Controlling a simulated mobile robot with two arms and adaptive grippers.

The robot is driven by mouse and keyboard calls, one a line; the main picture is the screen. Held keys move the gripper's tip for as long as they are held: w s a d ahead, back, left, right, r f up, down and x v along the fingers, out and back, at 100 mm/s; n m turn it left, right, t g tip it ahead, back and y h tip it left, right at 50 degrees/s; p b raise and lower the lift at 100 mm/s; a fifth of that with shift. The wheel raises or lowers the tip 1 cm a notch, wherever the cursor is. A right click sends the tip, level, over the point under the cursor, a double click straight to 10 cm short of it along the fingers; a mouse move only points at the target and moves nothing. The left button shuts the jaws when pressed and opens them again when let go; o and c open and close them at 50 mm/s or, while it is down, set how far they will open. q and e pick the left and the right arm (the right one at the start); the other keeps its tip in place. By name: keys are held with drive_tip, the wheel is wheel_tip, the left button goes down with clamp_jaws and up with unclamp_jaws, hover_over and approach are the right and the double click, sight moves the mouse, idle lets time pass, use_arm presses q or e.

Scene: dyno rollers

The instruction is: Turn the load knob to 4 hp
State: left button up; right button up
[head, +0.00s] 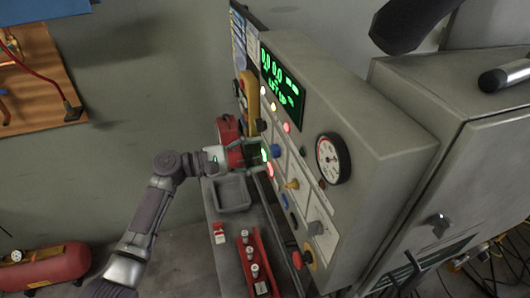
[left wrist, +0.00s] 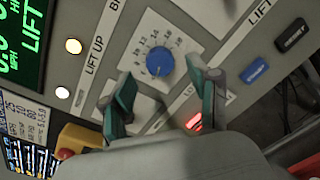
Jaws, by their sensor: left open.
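The load knob (left wrist: 160,62) is a round blue knob on a white plate with a ring of printed numbers. Its pointer is too small to read. In the head view the blue knob (head: 276,151) sits on the grey console's front face, below the green display. My left gripper (left wrist: 161,76) is open, with one teal fingertip at each side of the knob in the left wrist view. I cannot tell whether either finger touches it. In the head view my left gripper (head: 263,153) is at the panel, close beside the knob.
The console (head: 365,110) carries a green display (head: 282,84), a round gauge (head: 332,158), and several lit buttons and switches. A red device (head: 229,140) and a grey tray (head: 232,193) lie near my left wrist. A lit red button (left wrist: 193,121) is close to the right finger.

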use_arm(q)
drive_tip(key=v, duration=0.9)
drive_tip(key=shift+a, duration=0.2)
